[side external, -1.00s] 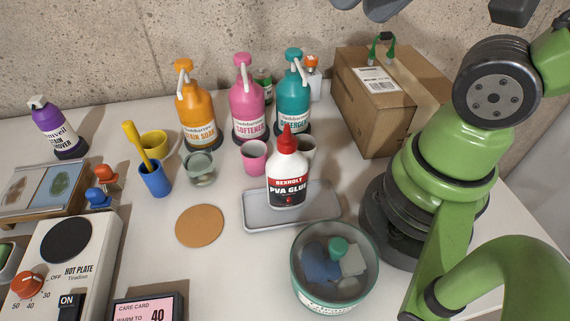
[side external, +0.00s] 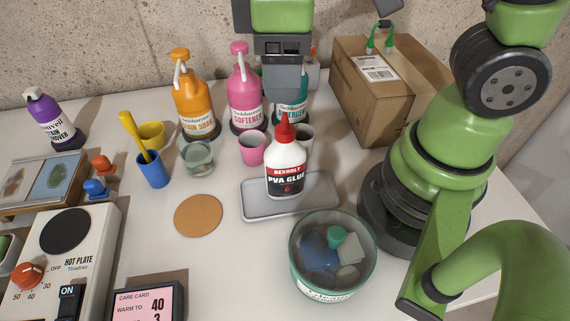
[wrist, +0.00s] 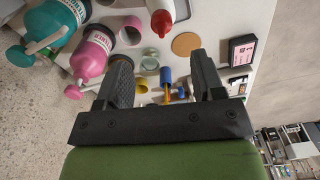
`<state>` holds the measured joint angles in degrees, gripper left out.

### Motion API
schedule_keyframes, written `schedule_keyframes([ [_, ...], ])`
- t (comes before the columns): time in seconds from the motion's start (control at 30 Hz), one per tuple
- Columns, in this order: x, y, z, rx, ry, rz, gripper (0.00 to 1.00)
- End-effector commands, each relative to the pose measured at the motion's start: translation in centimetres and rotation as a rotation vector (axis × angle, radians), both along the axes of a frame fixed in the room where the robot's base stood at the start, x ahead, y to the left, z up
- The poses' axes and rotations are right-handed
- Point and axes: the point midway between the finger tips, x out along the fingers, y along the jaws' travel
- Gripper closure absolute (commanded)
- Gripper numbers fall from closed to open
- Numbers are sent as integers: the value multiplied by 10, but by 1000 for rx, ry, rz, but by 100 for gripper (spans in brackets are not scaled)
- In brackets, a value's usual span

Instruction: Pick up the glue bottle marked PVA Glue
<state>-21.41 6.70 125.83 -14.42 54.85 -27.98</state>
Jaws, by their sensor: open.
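The white PVA Glue bottle (side external: 286,172) with a red pointed cap and a dark label stands upright on a shallow grey tray (side external: 318,203). In the wrist view the bottle's red cap (wrist: 160,21) shows at the top edge, and most of its body is cut off. My gripper (side external: 284,90) is above and behind the bottle in the side view, in front of the teal bottle. In the wrist view my gripper (wrist: 162,75) has its two fingers wide apart with nothing held between them. The glue bottle is outside the fingers.
Orange (side external: 194,100), pink (side external: 244,95) and teal (side external: 290,112) pump bottles stand behind. Pink (side external: 251,150) and grey cups stand close behind the glue. A round tub (side external: 332,285) is in front, a cardboard box (side external: 390,100) at right. Space around the cork disc (side external: 198,215) is clear.

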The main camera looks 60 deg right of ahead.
Motion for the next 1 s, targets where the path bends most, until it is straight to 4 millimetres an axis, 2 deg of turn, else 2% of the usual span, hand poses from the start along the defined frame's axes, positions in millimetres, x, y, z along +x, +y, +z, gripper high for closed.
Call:
schedule_keyframes([
  [0.3, -1, 1, -40, -8, 13, 14, 38],
  [0.57, -2, 1, -59, -7, 12, 12, 38],
  [0.8, -4, 1, -92, -7, 13, 11, 38],
  [1.0, -3, 1, -101, -5, 7, 11, 38],
])
